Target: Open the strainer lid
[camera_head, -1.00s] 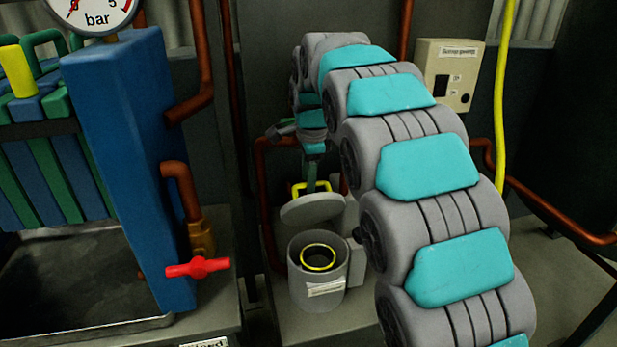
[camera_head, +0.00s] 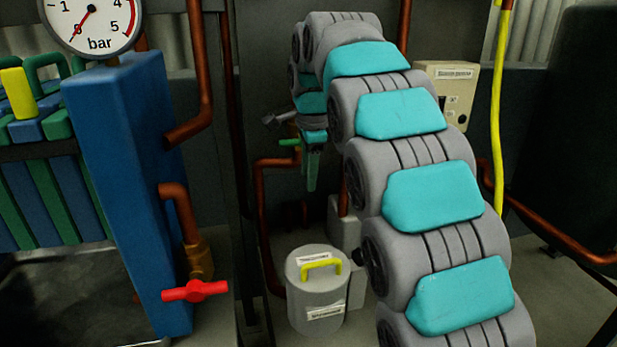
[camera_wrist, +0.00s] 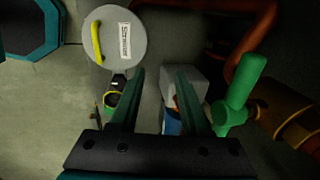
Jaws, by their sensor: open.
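The strainer (camera_head: 318,306) is a grey labelled cylinder in the lower middle of the head view. Its round grey lid (camera_head: 301,276) lies flat on top and covers the opening. A yellow handle (camera_head: 321,265) stands on the lid. In the wrist view the lid (camera_wrist: 124,58) with its label and yellow handle (camera_wrist: 97,42) shows at upper left, left of the fingers. My gripper (camera_wrist: 160,72) is open with nothing between its fingers. In the head view my gripper (camera_head: 311,175) hangs above and behind the lid, apart from the handle.
A blue column (camera_head: 130,190) with a red valve handle (camera_head: 195,291) stands left of the strainer. A grey box (camera_head: 345,225) and copper pipes (camera_head: 262,215) are close behind it. A green valve handle (camera_wrist: 238,95) is right of my fingers in the wrist view.

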